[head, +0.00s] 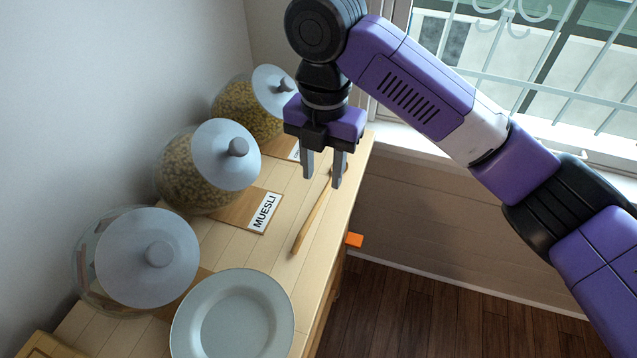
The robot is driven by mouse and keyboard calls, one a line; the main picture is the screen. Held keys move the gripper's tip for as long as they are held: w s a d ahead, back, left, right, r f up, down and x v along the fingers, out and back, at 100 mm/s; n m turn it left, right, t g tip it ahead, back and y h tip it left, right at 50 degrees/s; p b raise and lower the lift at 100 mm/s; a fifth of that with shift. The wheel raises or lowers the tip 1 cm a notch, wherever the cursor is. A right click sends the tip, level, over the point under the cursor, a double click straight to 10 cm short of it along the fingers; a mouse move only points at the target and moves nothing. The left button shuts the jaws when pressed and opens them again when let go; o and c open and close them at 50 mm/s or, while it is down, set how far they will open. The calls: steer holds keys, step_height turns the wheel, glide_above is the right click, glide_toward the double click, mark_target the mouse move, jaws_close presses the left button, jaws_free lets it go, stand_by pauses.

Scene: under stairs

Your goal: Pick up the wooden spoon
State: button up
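The wooden spoon (314,218) is a thin light-brown stick lying on the wooden cabinet top, near its right edge. Its near end points toward the plate, and its far end is partly hidden behind my gripper's right finger. My gripper (322,180) points down with its two grey fingers apart and nothing between them. It appears above the far part of the spoon; the height of the gap cannot be told from this view.
Glass jars with grey lids stand along the left wall, one behind a MUESLI label (263,211). A pale plate (232,318) lies at the front. An orange piece (354,240) sticks out from the cabinet's right side. A barred window (540,70) is at the back right.

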mark_target(321, 197)
steer(key=shift+w+d+f, duration=0.1)
steer(key=shift+w+f, duration=0.05)
steer(key=shift+f, duration=0.2)
steer(key=shift+w+f, duration=0.15)
steer(key=shift+f, duration=1.6)
steer(key=shift+w+f, duration=0.15)
steer(key=shift+f, duration=1.6)
jaws_close()
